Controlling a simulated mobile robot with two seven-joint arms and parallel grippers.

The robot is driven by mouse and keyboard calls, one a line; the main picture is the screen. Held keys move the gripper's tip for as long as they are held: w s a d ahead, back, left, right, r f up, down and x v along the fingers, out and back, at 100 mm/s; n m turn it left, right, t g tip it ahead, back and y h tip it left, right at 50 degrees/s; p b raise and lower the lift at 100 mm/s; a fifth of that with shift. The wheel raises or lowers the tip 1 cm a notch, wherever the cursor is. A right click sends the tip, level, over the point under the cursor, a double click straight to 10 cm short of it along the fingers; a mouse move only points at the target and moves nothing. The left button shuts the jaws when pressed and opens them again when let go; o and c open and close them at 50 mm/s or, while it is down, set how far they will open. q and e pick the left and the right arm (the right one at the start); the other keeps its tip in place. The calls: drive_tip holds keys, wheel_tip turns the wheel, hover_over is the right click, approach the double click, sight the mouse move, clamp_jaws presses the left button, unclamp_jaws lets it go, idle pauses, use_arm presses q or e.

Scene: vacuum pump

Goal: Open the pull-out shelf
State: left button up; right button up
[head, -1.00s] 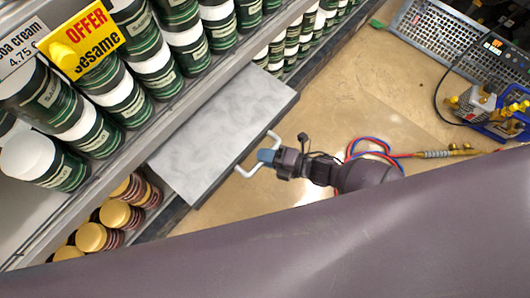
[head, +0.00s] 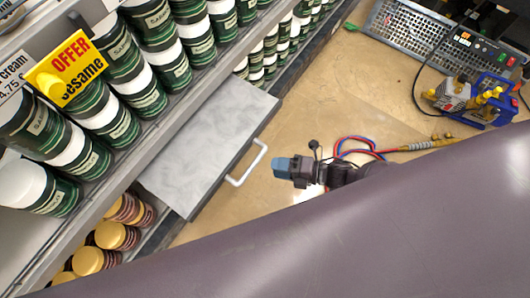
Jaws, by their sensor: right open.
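The pull-out shelf (head: 205,143) is a grey marbled board that sticks out from the store rack over the floor. A white handle (head: 249,166) is on its front edge. My right gripper (head: 281,168), with blue fingertips, is open and empty. It is just right of the handle, with a small gap between them. My left gripper is not in view.
Rows of green and white jars (head: 125,92) stand on the rack above the shelf. Yellow-lidded jars (head: 110,235) are below at the left. The vacuum pump (head: 463,97), red and blue hoses (head: 362,146) and a metal grate (head: 405,32) lie on the floor at the right.

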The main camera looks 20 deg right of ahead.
drive_tip(key=shift+v, duration=1.5)
